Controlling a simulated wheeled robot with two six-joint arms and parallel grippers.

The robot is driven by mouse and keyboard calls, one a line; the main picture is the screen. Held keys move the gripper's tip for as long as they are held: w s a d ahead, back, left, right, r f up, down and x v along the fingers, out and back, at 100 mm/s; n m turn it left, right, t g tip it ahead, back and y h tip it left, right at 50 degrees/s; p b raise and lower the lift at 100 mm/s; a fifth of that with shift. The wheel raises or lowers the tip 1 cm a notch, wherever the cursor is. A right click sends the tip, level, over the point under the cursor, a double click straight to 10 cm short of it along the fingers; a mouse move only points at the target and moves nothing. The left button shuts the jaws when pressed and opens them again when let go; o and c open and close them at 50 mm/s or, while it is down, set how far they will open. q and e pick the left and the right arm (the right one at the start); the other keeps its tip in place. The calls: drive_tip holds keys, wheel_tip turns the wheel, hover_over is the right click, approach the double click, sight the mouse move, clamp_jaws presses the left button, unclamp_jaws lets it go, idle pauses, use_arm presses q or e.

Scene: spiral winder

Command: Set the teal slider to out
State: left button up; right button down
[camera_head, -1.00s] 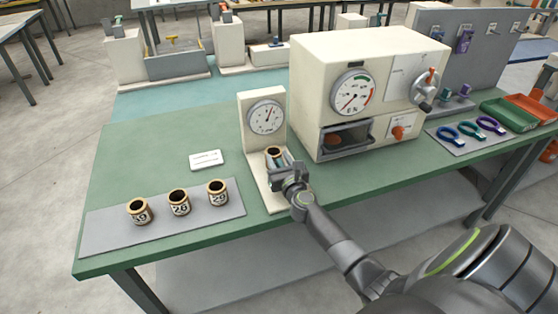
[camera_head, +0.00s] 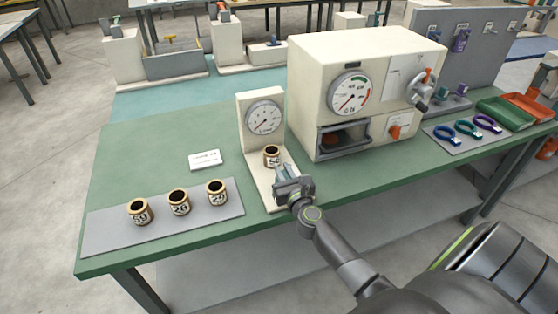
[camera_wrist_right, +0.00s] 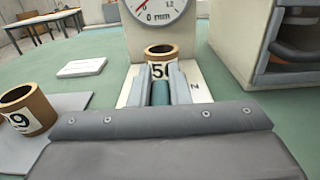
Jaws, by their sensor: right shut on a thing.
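The teal slider (camera_wrist_right: 160,92) shows between the fingers of my right gripper in the right wrist view, and the fingers are shut on it. In the head view my right gripper (camera_head: 284,176) is low over the front part of the cream gauge stand (camera_head: 263,190) and hides the slider. A ring-shaped brown-rimmed cup (camera_head: 272,157) with a number stands on the stand just behind the fingers, below the round dial (camera_head: 264,118). The dial needle points to the lower left, near 0. My left gripper is not in view.
Several numbered cups, one at the middle (camera_head: 179,202), stand on a grey mat (camera_head: 100,238) at left. A white card (camera_head: 205,159) lies behind them. A large cream machine (camera_head: 305,70) stands right of the gauge. Ring tools and trays lie farther right.

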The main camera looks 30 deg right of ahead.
drive_tip(key=shift+s+a, duration=0.1)
drive_tip(key=shift+s, duration=0.3)
drive_tip(key=shift+f, duration=0.2)
drive_tip(key=c, duration=1.6)
unclamp_jaws()
drive_tip(key=shift+o, duration=1.2)
drive_tip(key=shift+s+r, duration=0.1)
drive_tip(key=shift+r, duration=0.1)
drive_tip(key=shift+s+a+f, duration=0.1)
drive_tip(key=shift+s, duration=0.35)
drive_tip(key=b+v, duration=0.2)
drive_tip(key=v, duration=1.4)
drive_tip(key=shift+s, duration=0.25)
